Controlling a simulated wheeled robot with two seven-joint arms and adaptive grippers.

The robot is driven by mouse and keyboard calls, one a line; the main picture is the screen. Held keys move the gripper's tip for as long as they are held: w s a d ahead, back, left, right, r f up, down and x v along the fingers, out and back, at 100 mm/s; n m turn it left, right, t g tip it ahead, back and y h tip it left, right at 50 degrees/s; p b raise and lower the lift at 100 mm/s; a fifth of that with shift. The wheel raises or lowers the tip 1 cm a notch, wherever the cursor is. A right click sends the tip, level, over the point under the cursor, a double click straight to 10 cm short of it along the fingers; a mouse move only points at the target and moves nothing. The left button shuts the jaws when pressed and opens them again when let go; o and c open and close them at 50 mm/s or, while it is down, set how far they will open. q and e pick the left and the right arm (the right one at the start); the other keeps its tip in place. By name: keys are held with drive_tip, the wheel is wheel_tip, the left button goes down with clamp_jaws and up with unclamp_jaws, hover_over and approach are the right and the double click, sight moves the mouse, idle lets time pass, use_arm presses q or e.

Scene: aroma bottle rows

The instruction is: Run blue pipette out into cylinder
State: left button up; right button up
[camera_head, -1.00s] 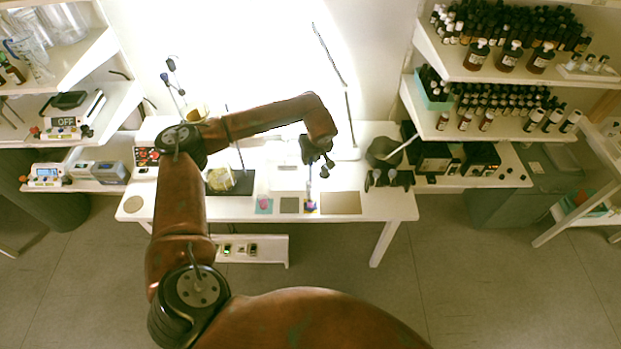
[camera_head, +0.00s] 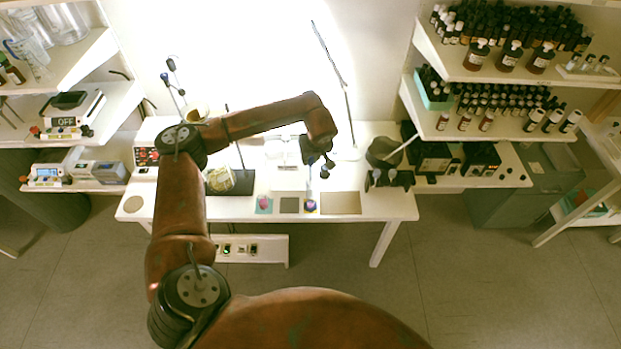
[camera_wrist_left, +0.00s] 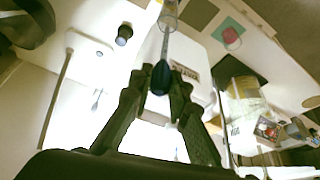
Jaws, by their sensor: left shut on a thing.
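My left gripper (camera_head: 318,160) is over the front middle of the white table. In the left wrist view the gripper (camera_wrist_left: 160,88) is shut on the blue bulb of the pipette (camera_wrist_left: 160,78). The pipette's clear stem runs from the bulb into the mouth of the clear cylinder (camera_wrist_left: 169,14). In the head view the cylinder (camera_head: 311,200) stands upright below the gripper, with purple-blue liquid low in it. The pipette's tip is too small to make out. My right gripper is not in view.
A vessel with pink contents (camera_head: 263,203) stands on a teal mat left of the cylinder. A grey square (camera_head: 289,205) lies between them and a tan mat (camera_head: 341,203) to the right. A yellowish jar (camera_head: 220,180) stands left; a dark holder (camera_head: 388,178) stands right.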

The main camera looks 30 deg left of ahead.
use_arm(q)
drive_tip(key=shift+r+p, duration=0.95)
drive_tip(key=shift+r, duration=1.05)
